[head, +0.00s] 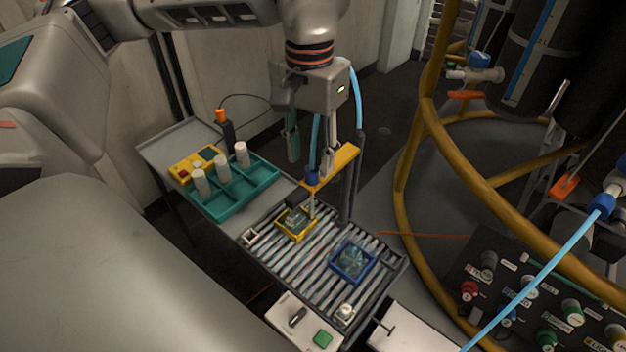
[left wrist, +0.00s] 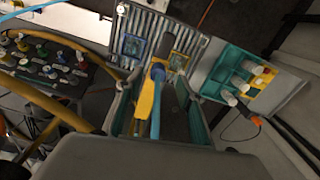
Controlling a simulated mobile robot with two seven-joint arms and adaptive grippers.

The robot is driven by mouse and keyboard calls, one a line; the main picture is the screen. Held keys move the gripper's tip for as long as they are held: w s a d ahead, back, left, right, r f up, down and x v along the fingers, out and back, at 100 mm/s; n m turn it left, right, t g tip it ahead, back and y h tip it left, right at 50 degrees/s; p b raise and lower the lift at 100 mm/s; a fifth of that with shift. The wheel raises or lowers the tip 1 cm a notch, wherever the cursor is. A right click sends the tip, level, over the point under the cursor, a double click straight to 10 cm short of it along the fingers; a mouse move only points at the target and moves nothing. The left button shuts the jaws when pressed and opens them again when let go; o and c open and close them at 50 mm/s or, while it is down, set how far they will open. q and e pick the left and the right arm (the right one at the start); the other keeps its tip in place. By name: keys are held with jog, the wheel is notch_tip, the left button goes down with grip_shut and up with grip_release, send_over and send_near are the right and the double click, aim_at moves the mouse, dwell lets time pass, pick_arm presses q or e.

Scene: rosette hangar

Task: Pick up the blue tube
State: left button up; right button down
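My left gripper (head: 310,158) points down above the worktable, with its two fingers spread apart. The blue tube (head: 317,132) hangs upright in line with the gap between them, its dark blue end fitting (head: 312,175) near fingertip height. In the left wrist view the tube (left wrist: 155,118) and its fitting (left wrist: 157,72) lie between the open teal-padded fingers of the gripper (left wrist: 160,85), beside a yellow bracket (left wrist: 144,100). No finger clearly touches the tube. Part of the tube is hidden behind the gripper body. My right gripper is not in view.
The yellow bracket (head: 332,168) stands close to the fingertips. Below are a ribbed tray (head: 300,265) with yellow (head: 283,231) and blue (head: 335,274) square frames, and a teal rack (head: 265,180) with white cylinders. A yellow tubular frame (head: 402,185) curves at right, near another light-blue line (head: 545,270).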

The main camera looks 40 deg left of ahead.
aim_at(312, 168)
pick_arm(q)
jog(key=f, duration=0.3)
jog(key=shift+d, duration=0.2)
jog(key=shift+f+b, duration=0.3)
jog(key=shift+f, duration=0.05)
jog(key=c, duration=1)
jog(key=shift+o, duration=0.2)
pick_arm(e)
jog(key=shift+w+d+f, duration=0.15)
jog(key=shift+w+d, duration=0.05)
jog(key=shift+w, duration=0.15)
pick_arm(q)
jog(key=shift+r, duration=0.1)
